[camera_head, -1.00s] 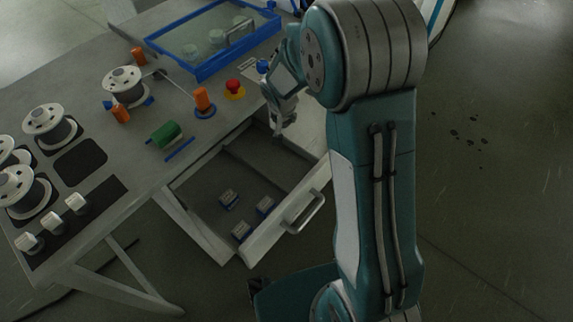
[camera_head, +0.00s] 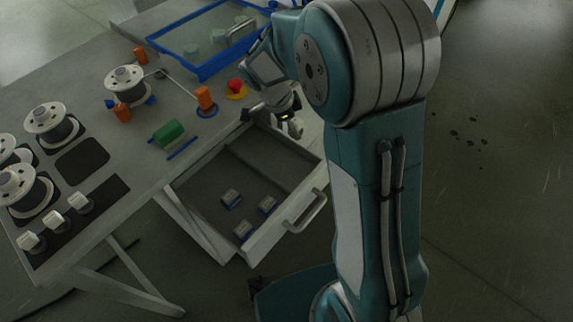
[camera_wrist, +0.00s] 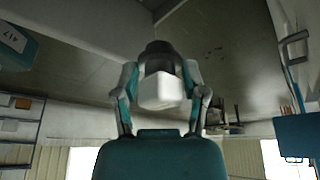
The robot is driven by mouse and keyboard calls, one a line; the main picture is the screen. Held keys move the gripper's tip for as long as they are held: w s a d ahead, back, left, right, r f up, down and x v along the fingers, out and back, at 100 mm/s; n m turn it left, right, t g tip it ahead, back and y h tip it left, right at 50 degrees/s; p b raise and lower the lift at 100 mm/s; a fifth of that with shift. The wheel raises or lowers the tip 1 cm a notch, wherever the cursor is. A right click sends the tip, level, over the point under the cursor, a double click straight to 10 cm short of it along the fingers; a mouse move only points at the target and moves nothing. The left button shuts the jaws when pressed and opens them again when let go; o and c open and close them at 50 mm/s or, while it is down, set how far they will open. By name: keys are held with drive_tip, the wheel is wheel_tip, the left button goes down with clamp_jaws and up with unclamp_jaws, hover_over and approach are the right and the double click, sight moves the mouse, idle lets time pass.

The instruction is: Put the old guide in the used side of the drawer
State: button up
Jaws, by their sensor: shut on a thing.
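In the wrist view my gripper (camera_wrist: 160,76) is shut on a small white block with a dark end, which I take to be the old guide (camera_wrist: 162,92). In the head view my gripper (camera_head: 286,118) is at the back right corner of the open drawer (camera_head: 265,243), near the table edge. The held guide cannot be made out there. The drawer has a divider across it. I cannot read which side is for used guides.
The drawer handle (camera_head: 306,211) sticks out at the front. My arm covers the right of the drawer.

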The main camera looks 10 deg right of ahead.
wheel_tip(320, 180, down, 17)
drive_tip(key=shift+r, duration=0.1)
idle(0.5)
drive_tip(key=o, duration=1.2)
drive_tip(key=s+v, duration=0.1)
drive_tip(key=v, duration=1)
wheel_tip(320, 180, up, 11)
drive_tip(key=n+t+y, duration=0.1)
drive_tip(key=n, duration=0.4)
hover_over(298, 170)
drive_tip(key=s+a, duration=0.3)
drive_tip(key=a, duration=0.1)
drive_tip(key=s+d+r+n+t+y, duration=0.1)
drive_tip(key=s+r+n+t, duration=0.1)
drive_tip(key=s+r+n, duration=0.4)
drive_tip(key=s+d+r+n+t+y, duration=0.1)
drive_tip(key=s+r+n+t+y, duration=0.1)
drive_tip(key=s+r+n, duration=0.4)
drive_tip(key=s+n+t, duration=0.1)
drive_tip(key=s+n, duration=0.1)
drive_tip(key=s, duration=0.3)
drive_tip(key=shift+s+d+r+n, duration=0.15)
drive_tip(key=shift+s+d+n, duration=0.15)
drive_tip(key=shift+s, duration=0.1)
